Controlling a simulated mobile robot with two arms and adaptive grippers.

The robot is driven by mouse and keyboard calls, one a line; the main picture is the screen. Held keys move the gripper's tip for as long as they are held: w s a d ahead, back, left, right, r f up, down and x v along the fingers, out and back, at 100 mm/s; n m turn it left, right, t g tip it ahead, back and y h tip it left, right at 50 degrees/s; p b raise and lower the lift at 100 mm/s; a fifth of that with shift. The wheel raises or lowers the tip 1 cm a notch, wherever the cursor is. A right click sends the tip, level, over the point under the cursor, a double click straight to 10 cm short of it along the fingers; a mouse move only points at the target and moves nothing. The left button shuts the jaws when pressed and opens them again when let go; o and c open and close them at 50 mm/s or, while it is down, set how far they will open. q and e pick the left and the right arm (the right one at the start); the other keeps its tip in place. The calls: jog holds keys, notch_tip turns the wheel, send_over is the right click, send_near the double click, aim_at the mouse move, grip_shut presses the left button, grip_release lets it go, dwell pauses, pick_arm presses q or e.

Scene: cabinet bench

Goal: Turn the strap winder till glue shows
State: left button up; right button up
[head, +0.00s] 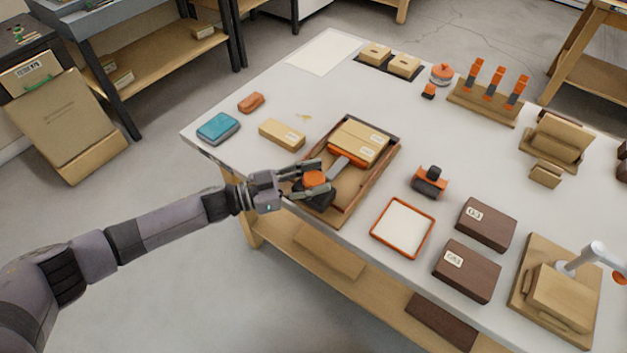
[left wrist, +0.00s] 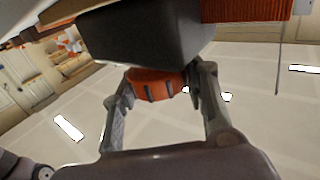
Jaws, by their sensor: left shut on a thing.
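The strap winder is a dark block with an orange knob (head: 315,179) at the front left of a wooden tray (head: 352,198). A grey strap (head: 338,165) runs from it to an orange band around wooden blocks (head: 360,141) in the tray. My left gripper (head: 312,180) is shut on the orange knob. In the left wrist view the ribbed knob (left wrist: 155,84) sits between both fingers, below the dark winder body (left wrist: 145,38). I cannot make out glue in either view. My right gripper is not in view.
A wood block (head: 282,134), a teal box (head: 218,127) and an orange piece (head: 251,102) lie left of the tray. An orange-rimmed white tray (head: 402,229), a black-and-orange tool (head: 430,181) and dark boxes (head: 467,271) lie right. The table's front edge is near my arm.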

pick_arm(q)
jog(key=o, duration=1.2)
jog(key=shift+c, duration=0.2)
jog(key=v, duration=1.2)
dwell(0.3)
